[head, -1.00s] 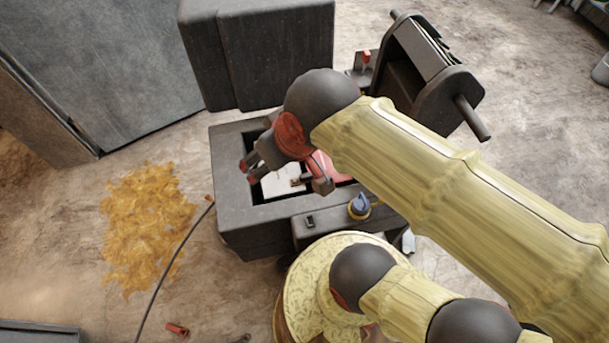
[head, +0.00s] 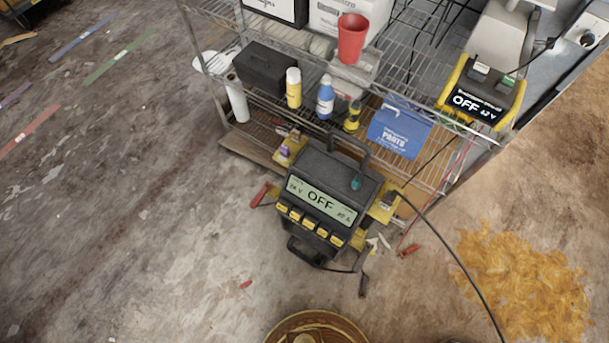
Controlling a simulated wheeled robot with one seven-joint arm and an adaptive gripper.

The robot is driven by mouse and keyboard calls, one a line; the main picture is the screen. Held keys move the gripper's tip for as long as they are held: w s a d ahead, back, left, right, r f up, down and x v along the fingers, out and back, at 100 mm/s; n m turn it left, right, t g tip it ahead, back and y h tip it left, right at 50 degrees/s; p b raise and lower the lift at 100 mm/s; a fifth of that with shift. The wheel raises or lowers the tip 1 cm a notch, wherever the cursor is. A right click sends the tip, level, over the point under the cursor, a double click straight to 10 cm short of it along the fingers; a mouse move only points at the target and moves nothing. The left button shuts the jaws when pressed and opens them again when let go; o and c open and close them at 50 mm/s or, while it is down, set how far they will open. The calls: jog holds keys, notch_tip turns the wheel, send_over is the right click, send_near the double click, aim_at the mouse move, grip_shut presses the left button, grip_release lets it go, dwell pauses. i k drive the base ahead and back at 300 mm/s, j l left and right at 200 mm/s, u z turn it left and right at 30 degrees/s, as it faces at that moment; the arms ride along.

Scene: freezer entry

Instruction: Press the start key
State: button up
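A dark charger-like unit (head: 352,168) with a carry handle stands on the floor in front of the wire shelf. Its lit display (head: 320,201) reads "OFF". Below the display is a row of several yellow-labelled keys (head: 308,223); the labels are too small to read, so I cannot tell which is the start key. A second, yellow and black unit (head: 482,96) on the shelf at the right also shows "OFF". My gripper is not in view, and nothing covers the keys.
The wire shelf (head: 262,128) holds bottles, a black box (head: 266,68), a red cup (head: 352,38) and a blue parts box (head: 399,131). A black cable (head: 452,250) crosses the floor at right, near a yellow-brown spill (head: 525,285). The floor at left is mostly open.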

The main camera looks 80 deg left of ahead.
aim_at(306, 222)
jog(key=u, duration=2.3)
